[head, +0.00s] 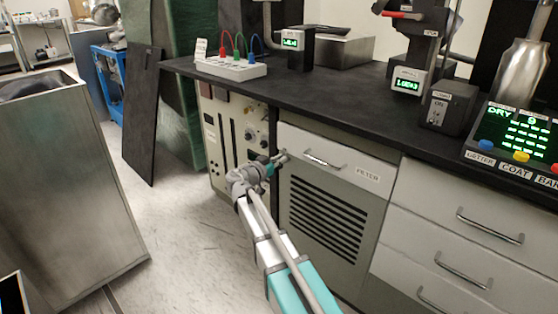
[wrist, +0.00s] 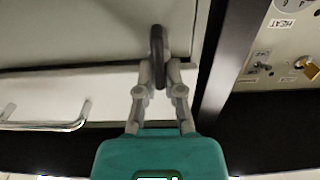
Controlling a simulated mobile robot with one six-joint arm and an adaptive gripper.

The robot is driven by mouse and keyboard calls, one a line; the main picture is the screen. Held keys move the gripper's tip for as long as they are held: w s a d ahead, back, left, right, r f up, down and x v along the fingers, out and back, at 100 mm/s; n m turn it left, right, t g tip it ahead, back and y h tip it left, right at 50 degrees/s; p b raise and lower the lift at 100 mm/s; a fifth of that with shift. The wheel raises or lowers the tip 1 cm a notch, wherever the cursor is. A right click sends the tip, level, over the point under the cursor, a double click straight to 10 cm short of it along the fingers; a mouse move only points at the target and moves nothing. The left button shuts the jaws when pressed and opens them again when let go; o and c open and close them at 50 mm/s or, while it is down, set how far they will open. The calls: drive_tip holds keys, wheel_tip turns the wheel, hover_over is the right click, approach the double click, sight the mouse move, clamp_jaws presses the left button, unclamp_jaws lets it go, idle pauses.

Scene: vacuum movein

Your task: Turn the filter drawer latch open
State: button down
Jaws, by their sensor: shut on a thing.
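The filter drawer (head: 350,158) is a pale front with a FILTER label, under the black worktop. Its bar handle (head: 323,160) also shows at the left of the wrist view (wrist: 50,122). The dark latch (wrist: 157,38) is a short bar near the drawer's side edge and points up in the wrist view. My gripper (head: 280,158) is at the drawer's left end in the head view. In the wrist view, my gripper (wrist: 160,72) is shut with both fingertips on the latch's lower end. In the head view the gripper mostly hides the latch.
A control panel (head: 235,135) with knobs stands just left of the drawer. A louvred panel (head: 325,218) is below it. Drawers with bar handles (head: 490,228) are at the right. The worktop (head: 350,95) carries several devices. The floor (head: 190,240) at left is clear up to a metal bin (head: 60,190).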

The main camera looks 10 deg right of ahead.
drive_tip(key=shift+n, duration=0.5)
drive_tip(key=n, duration=0.5)
drive_tip(key=f+n+b, duration=0.1)
drive_tip(key=n, duration=0.5)
drive_tip(key=w+f+n, duration=0.1)
drive_tip(key=n, duration=0.4)
drive_tip(key=shift+w+a+n+b, duration=0.1)
drive_tip(key=shift+a+n+b, duration=0.3)
idle(0.4)
drive_tip(key=c, duration=0.8)
unclamp_jaws()
drive_tip(key=shift+o, duration=0.2)
drive_tip(key=shift+w, duration=0.1)
